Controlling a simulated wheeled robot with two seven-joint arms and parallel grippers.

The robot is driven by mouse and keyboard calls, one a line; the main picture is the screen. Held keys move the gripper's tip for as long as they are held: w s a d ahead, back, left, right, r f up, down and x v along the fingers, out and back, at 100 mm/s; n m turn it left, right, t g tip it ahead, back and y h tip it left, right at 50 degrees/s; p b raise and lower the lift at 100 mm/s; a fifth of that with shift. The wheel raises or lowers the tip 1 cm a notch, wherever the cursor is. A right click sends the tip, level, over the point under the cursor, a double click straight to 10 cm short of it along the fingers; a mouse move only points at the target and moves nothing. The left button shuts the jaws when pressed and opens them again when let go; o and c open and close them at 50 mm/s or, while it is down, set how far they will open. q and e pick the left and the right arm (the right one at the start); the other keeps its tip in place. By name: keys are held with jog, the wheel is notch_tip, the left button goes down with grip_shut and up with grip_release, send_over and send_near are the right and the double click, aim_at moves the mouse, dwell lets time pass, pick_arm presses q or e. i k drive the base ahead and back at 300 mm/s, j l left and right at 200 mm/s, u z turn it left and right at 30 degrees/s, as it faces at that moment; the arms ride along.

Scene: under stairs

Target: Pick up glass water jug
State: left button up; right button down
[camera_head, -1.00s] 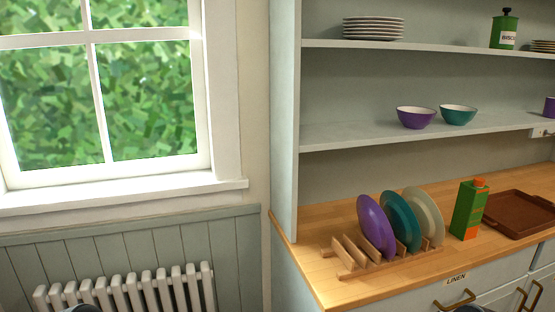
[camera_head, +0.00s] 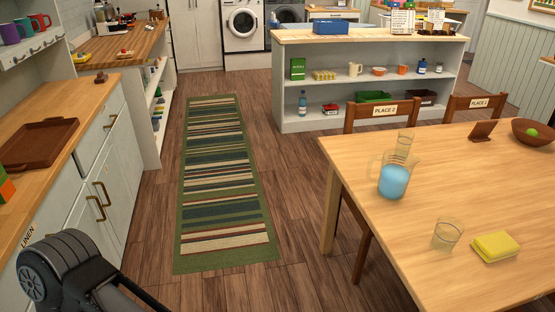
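The glass water jug (camera_head: 394,181) stands upright on the wooden dining table (camera_head: 460,190), near the table's left side. It is clear, holds blue water, and has a handle on its left. A part of my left arm shows dark at the bottom left, but no gripper fingers are visible there. My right gripper is not in view. Nothing of mine touches the jug.
A striped rug (camera_head: 222,180) covers open floor left of the table.

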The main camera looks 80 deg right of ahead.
aim_at(391, 175)
jog(key=z, duration=3.55)
